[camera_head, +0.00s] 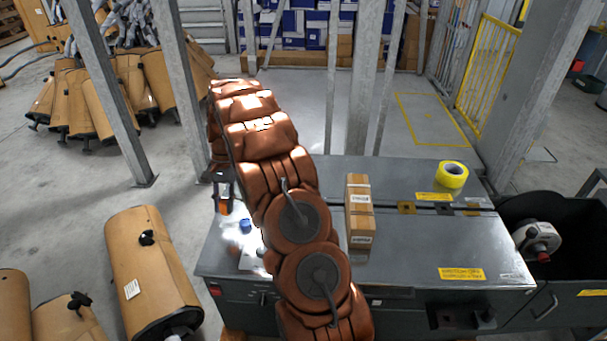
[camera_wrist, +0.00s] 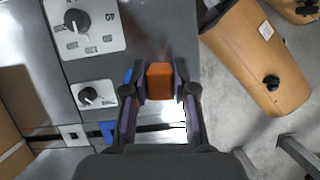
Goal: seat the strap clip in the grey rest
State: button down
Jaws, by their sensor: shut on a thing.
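An orange block, which I take to be the strap clip (camera_wrist: 160,76), sits between the two fingertips of my gripper (camera_wrist: 161,88) in the wrist view. The fingers are closed on its sides. In the head view my gripper (camera_head: 223,184) hangs by the left edge of the grey metal bench, partly behind my arm, with the orange clip (camera_head: 224,208) at its tip. I cannot clearly pick out the grey rest in either view; my arm hides part of the bench. Whether the clip touches anything below is not clear.
The bench (camera_head: 420,240) carries a cardboard box (camera_head: 359,212) and a yellow tape roll (camera_head: 452,175). Knob panels (camera_wrist: 85,25) and a blue piece (camera_wrist: 107,131) lie near my gripper. Tan mufflers (camera_head: 150,265) are on the floor at left. Metal posts (camera_head: 107,90) stand behind.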

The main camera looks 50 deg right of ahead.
jog(key=s+d+m+t+p, duration=0.2)
jog(key=d+m, duration=0.6)
jog(key=d, duration=0.4)
jog(key=s+d+m+t+h+p, duration=0.1)
jog(key=s+d+m+t, duration=0.3)
jog(key=s+d+m, duration=0.3)
jog(key=d+m, duration=0.1)
jog(key=d, duration=0.4)
jog(key=shift+f+m+p, duration=0.35)
jog(key=shift+m, duration=0.05)
jog(key=shift+f, duration=0.15)
jog(key=shift+f+b, duration=1.6)
jog(key=shift+f, duration=1.2)
jog(key=shift+r+p, duration=0.1)
jog(key=shift+p, duration=0.75)
jog(key=shift+f, duration=0.45)
jog(key=c, duration=0.9)
grip_release()
